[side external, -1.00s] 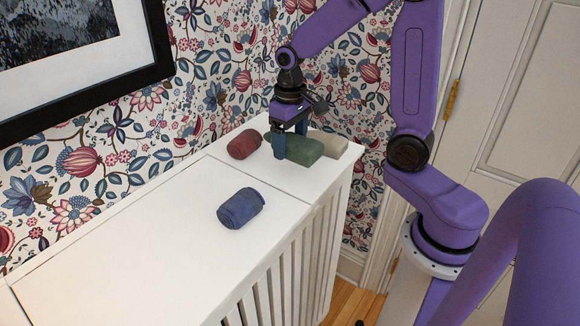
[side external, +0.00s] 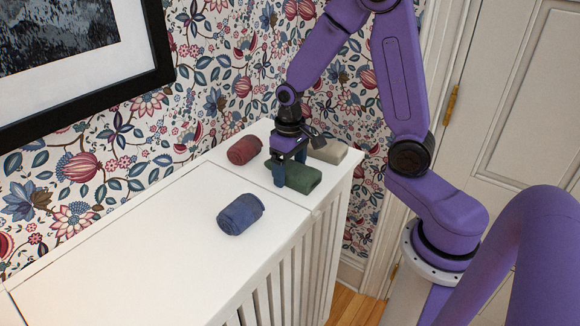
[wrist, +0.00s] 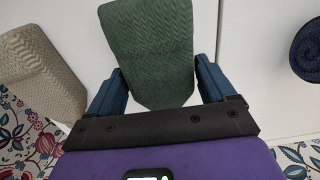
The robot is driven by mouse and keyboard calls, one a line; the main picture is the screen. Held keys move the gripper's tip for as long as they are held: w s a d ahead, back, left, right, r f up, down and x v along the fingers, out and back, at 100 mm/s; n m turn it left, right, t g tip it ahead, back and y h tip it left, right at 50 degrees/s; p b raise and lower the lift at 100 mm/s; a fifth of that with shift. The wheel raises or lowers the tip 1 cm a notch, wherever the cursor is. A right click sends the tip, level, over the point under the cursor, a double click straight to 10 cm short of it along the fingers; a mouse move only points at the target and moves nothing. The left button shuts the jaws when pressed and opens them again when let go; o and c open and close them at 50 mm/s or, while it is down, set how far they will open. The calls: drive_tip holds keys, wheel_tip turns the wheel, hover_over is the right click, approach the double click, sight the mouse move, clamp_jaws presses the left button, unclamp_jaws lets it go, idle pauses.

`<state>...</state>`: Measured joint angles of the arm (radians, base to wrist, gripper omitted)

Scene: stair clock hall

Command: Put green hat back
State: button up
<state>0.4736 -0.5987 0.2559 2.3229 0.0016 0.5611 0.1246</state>
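The green hat (side external: 298,178), a folded knitted bundle, is at the front right part of the white cabinet top. My gripper (side external: 287,168) is over its left end, with one blue finger on each side. In the wrist view the green hat (wrist: 150,50) lies between the two fingers of my gripper (wrist: 158,85), which appear to press on its sides. I cannot tell whether the hat touches the top or hangs just above it.
A dark red rolled hat (side external: 244,150) lies behind and left, near the wall. A beige hat (side external: 328,151) lies behind the green one. A blue rolled hat (side external: 240,212) lies front left. The white top (side external: 120,255) is bare at left. Its slatted front edge is close.

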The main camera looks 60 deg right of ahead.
sight(290, 166)
drive_tip(key=shift+o, duration=0.9)
drive_tip(key=shift+r, duration=0.1)
wheel_tip(290, 166, up, 12)
drive_tip(key=s+a+f+n, duration=0.1)
drive_tip(key=s+a+n, duration=0.1)
drive_tip(key=s+n, duration=0.2)
drive_tip(key=s+a+f+n, duration=0.1)
drive_tip(key=s+a+n, duration=0.2)
drive_tip(key=s, duration=0.7)
drive_tip(key=s+a+f+n, duration=0.1)
drive_tip(key=s+a+n, duration=0.2)
drive_tip(key=s+n, duration=0.2)
drive_tip(key=s, duration=0.3)
drive_tip(key=shift+f+n, duration=0.2)
drive_tip(key=shift+n, duration=0.1)
